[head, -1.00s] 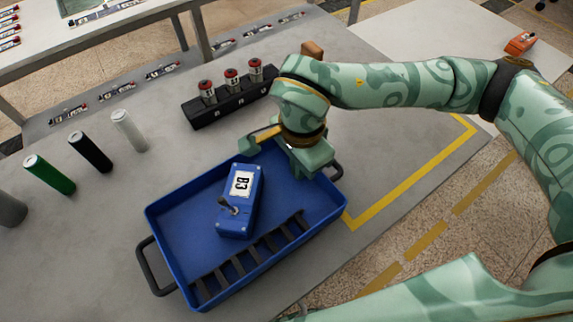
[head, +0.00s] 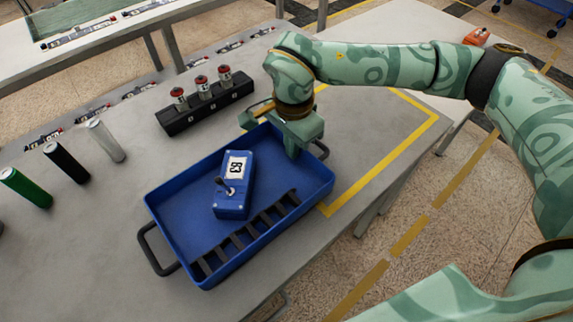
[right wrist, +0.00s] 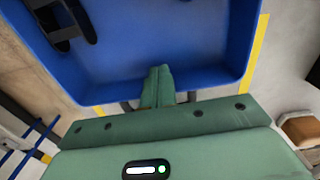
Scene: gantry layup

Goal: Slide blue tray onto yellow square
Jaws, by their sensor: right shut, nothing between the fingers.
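The blue tray (head: 190,262) lies on the grey table, with dark handles at its ends and a dark slotted strip along its near side. A blue box (head: 233,190) with a white label and a small lever sits in it. The yellow square (head: 385,168) is a tape outline; the tray's right end covers part of its left side. My right gripper (head: 292,150) is at the tray's far right end, pointing down. The right wrist view shows its fingers (right wrist: 158,80) shut and empty, at the inner side of the tray wall (right wrist: 205,92). My left gripper is out of view.
A black rack (head: 205,108) with red-capped vials stands behind the tray. Green, black and white cylinders (head: 66,162) stand at left. A brown block (right wrist: 300,130) shows beside the gripper in the right wrist view. The table inside the yellow outline is mostly clear.

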